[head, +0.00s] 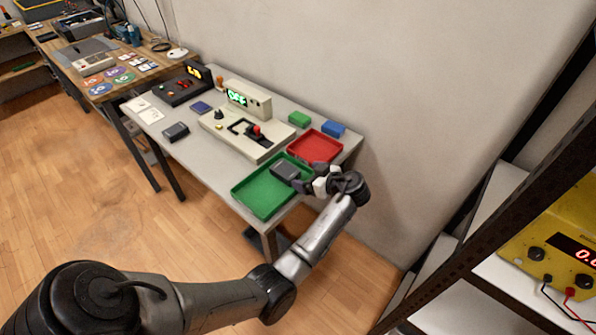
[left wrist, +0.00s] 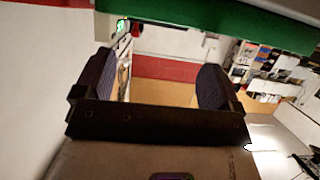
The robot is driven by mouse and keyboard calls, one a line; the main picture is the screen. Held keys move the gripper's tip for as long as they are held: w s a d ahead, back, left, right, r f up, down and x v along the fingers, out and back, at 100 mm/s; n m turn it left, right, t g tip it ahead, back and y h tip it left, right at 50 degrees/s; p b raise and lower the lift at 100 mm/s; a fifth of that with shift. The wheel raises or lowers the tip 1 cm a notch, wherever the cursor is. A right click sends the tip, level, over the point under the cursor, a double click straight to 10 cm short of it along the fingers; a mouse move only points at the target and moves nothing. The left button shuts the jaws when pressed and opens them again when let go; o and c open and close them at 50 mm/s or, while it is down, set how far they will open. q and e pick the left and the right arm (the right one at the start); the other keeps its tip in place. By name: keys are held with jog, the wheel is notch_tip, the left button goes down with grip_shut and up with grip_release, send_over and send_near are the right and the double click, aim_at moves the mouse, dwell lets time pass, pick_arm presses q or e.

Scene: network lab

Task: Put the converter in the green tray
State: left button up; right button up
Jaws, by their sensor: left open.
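A dark grey box (head: 285,169), which looks like the converter, is at the back right part of the green tray (head: 262,193) in the head view. It appears to lie inside the tray, near the rim on the red tray's side. My left gripper (head: 308,179) is beside the box at the tray's right edge. In the left wrist view the two dark finger pads of my left gripper (left wrist: 162,88) stand wide apart with nothing held between them. A green wall of the tray (left wrist: 220,22) crosses the top there. My right gripper is not in view.
A red tray (head: 315,147) adjoins the green tray. Green (head: 299,118) and blue (head: 333,128) blocks stand behind it. A beige device (head: 248,134) with a lit display and a small dark box (head: 176,131) are farther left. A shelf rack (head: 480,232) stands at the right.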

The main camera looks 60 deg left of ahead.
pick_arm(q)
jog(key=shift+v, duration=1.25)
